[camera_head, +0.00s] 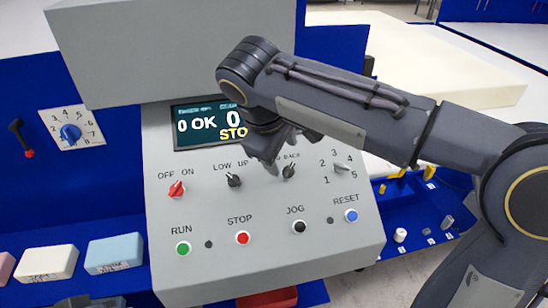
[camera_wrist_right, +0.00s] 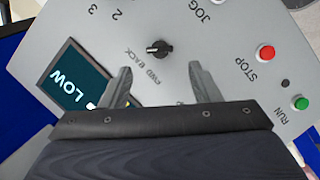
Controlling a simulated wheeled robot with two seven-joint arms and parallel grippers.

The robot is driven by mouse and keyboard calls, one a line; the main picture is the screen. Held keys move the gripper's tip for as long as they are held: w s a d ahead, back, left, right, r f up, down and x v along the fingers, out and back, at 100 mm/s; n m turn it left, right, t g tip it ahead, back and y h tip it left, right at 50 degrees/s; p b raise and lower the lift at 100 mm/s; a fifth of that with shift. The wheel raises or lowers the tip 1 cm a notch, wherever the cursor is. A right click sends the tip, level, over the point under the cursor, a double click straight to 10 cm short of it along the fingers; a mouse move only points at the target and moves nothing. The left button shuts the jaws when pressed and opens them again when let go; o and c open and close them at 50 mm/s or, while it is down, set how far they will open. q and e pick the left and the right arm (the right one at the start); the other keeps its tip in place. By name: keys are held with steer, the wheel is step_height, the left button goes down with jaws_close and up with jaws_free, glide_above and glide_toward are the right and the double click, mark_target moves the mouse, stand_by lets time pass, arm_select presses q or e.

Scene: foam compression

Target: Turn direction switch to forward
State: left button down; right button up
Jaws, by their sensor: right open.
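The direction switch (camera_head: 289,172) is a small black knob on the sloped grey panel, under a label of which "BACK" is partly visible. In the right wrist view the black knob (camera_wrist_right: 159,48) sits beside the "FWD BACK" label. Which way it points is hard to tell. My right gripper (camera_head: 280,155) is open and empty over the panel, close to this switch. In the right wrist view its two fingers (camera_wrist_right: 163,85) are spread, with the knob beyond and between them, apart from both. A dark part at the bottom left of the head view may be my left gripper; its jaws are unclear.
The red OFF/ON knob (camera_head: 176,188), the LOW/UP knob (camera_head: 233,180) and the numbered knob (camera_head: 341,167) flank the switch. RUN, STOP, JOG and RESET buttons line the panel below. My right arm partly covers the display (camera_head: 195,127). Foam blocks (camera_head: 115,252) lie at left.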

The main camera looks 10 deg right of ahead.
mark_target(289, 170)
steer(key=x, duration=0.6)
steer(key=shift+d+f, duration=0.2)
steer(key=shift+c, duration=0.2)
steer(key=shift+s, duration=0.1)
steer(key=c, duration=0.9)
